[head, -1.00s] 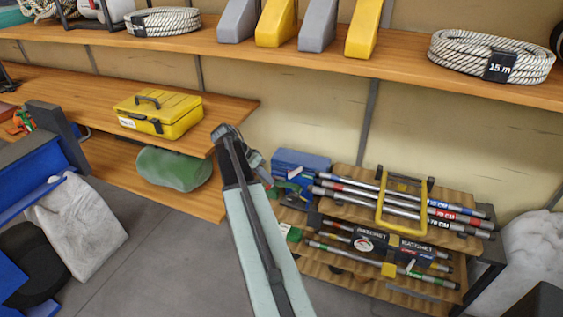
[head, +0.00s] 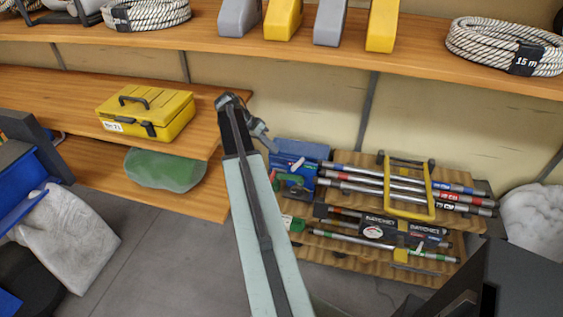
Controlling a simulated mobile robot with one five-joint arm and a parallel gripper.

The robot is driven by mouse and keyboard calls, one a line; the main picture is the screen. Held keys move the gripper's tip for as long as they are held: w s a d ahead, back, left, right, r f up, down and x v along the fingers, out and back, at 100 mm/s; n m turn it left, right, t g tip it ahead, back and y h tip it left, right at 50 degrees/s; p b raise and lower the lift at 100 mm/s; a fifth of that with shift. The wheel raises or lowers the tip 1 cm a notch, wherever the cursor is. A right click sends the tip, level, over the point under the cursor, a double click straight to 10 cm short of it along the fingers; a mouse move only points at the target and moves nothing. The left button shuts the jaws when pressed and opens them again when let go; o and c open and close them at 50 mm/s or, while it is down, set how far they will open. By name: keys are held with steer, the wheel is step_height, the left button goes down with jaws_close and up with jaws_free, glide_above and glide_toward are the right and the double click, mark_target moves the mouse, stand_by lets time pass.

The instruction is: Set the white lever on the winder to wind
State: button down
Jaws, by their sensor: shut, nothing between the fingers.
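I cannot make out the winder or its white lever in the head view. My gripper (head: 263,135) is small and grey at the far end of my arm. It is in front of the wall, between the wooden shelf on the left and the rack of bars on the right. It is shut and holds nothing. My arm hides part of the view behind it.
A yellow toolbox (head: 147,114) and a green sack (head: 165,170) are on the left shelves. Rope coils (head: 505,47) and yellow and grey wedges (head: 283,19) line the upper shelf. A rack (head: 440,168) of metal bars stands right. A dark block (head: 525,275) fills the lower right. Grey floor shows at lower left.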

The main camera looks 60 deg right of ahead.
mark_target(298, 164)
steer(key=shift+w+f, duration=0.1)
steer(key=b+x, duration=0.8)
steer(key=x, duration=0.1)
steer(key=shift+f, duration=0.35)
